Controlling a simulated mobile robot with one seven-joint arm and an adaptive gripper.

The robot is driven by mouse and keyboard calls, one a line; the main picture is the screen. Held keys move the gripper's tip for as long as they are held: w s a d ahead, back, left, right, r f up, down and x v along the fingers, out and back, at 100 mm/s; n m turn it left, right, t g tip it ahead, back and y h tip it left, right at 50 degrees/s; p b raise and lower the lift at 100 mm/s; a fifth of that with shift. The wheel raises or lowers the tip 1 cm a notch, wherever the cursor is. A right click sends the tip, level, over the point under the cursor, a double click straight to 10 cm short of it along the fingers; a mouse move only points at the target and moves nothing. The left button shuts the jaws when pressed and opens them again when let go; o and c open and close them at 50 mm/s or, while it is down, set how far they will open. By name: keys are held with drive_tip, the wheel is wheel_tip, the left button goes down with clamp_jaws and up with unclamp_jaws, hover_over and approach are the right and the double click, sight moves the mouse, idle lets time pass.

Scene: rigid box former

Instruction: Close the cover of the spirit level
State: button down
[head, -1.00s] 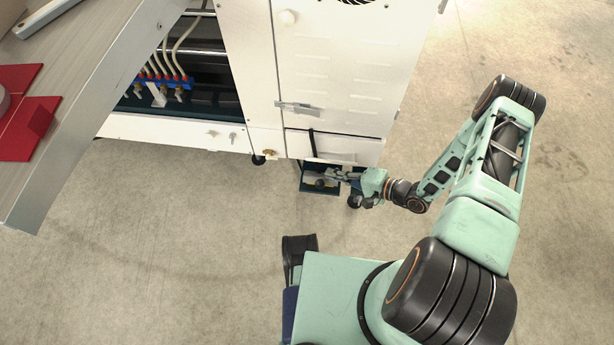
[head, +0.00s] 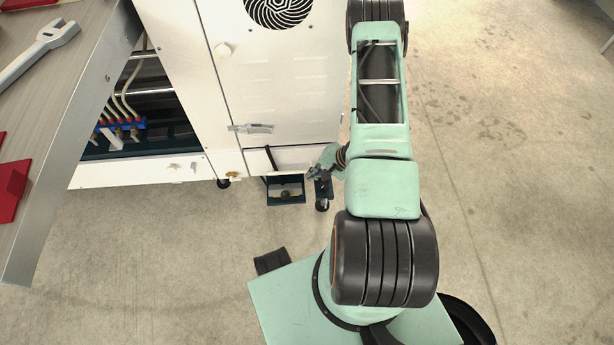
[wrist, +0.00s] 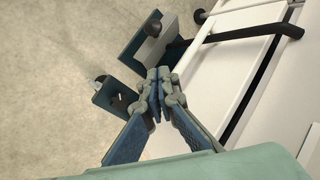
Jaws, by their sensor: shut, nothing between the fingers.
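A white flap-like panel (head: 300,158) sits low on the front of the white machine, with a black bar (head: 270,160) at its left. It also shows in the wrist view (wrist: 205,95), close to my fingers. I cannot make out the spirit level itself or tell for sure which part is its cover. Under the panel is a dark blue plate (head: 286,198) with a dark round knob, also in the wrist view (wrist: 128,62). My gripper (head: 317,172) is right of that plate. In the wrist view my gripper (wrist: 155,88) has its fingertips together, empty, beside the panel's edge.
A blue bracket (wrist: 113,98) is left of my fingers; a caster (head: 322,205) stands below my gripper. The machine body (head: 285,95) rises behind. A table with a wrench (head: 40,48) is at the left.

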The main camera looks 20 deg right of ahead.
drive_tip(key=b, duration=0.2)
approach(289, 192)
drive_tip(key=w+f, duration=0.3)
drive_tip(key=shift+w+d+f, duration=0.25)
drive_tip(key=shift+w+f, duration=0.05)
drive_tip(key=shift+s+a+f, duration=0.15)
drive_tip(key=shift+a+f, duration=0.1)
drive_tip(key=shift+a, duration=0.25)
drive_tip(key=shift+s+a+f, duration=0.15)
drive_tip(key=shift+a+f, duration=0.1)
drive_tip(key=shift+a, duration=0.25)
drive_tip(key=shift+s+a+f+b, duration=0.15)
drive_tip(key=shift+a+f+b, duration=0.05)
drive_tip(key=shift+a+b, duration=0.2)
drive_tip(key=shift+a, duration=0.1)
drive_tip(key=shift+s+f, duration=0.2)
drive_tip(key=shift+f, duration=0.05)
